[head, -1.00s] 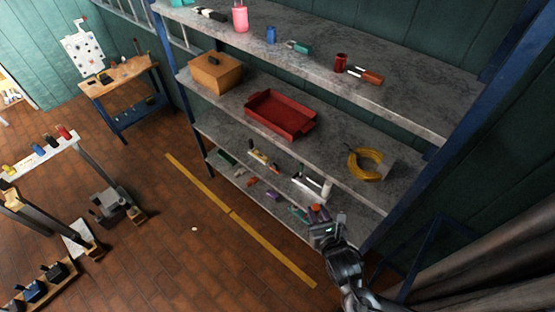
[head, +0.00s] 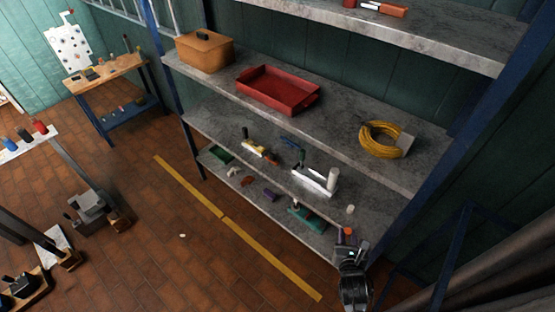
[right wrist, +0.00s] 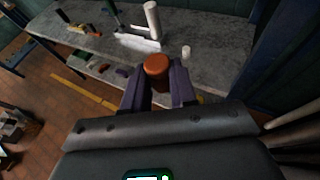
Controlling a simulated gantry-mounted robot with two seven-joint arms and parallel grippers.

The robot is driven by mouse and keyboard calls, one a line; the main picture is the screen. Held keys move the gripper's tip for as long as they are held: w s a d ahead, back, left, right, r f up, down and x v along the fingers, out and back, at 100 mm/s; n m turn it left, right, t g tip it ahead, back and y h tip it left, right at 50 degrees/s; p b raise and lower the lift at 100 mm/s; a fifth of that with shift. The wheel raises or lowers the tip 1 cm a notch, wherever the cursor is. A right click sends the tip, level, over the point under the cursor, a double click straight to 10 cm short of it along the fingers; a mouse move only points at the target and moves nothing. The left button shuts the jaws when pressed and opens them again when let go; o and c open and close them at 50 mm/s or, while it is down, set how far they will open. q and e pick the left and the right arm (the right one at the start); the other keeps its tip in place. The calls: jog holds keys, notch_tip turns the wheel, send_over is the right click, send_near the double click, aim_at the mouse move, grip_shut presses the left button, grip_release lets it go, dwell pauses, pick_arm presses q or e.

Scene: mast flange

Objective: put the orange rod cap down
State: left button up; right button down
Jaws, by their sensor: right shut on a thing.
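The orange rod cap (right wrist: 157,66) is held between the two purple fingers of my right gripper (right wrist: 158,88) in the right wrist view. In the head view the cap (head: 348,231) shows as a small orange spot at the tip of my right gripper (head: 347,240). The gripper is shut on it, in front of the right part of the shelf rack. The cap appears apart from the shelf (head: 385,187) behind it, though the exact gap cannot be told. My left gripper is not in view.
A small pale cylinder (head: 351,210) stands near the shelf's front edge, close to the cap. A white upright piece on a base (head: 316,182) stands to its left. Yellow coiled cable (head: 380,139) and a red tray (head: 277,90) are on the shelf above.

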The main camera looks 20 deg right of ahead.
notch_tip(320, 180, down, 15)
jog(key=b, duration=1.6)
send_over(360, 228)
jog(key=shift+s+a+r, duration=0.1)
jog(key=shift+s+a, duration=0.15)
jog(key=shift+a, duration=0.15)
jog(key=shift+w+d+f+b, duration=0.15)
jog(key=shift+d+f+b, duration=0.1)
jog(key=shift+f, duration=0.2)
jog(key=shift+w+d+f+b, duration=0.1)
jog(key=shift+d+f+b, duration=0.1)
jog(key=shift+f, duration=0.25)
jog(key=shift+s+a+f, duration=0.15)
jog(key=shift+a+f, duration=0.1)
jog(key=shift+f, duration=0.5)
jog(key=shift+d+f+b, duration=0.15)
jog(key=shift+f+b, duration=1)
jog(key=shift+f, duration=0.8)
jog(key=shift+r, duration=0.15)
jog(key=shift+d, duration=0.1)
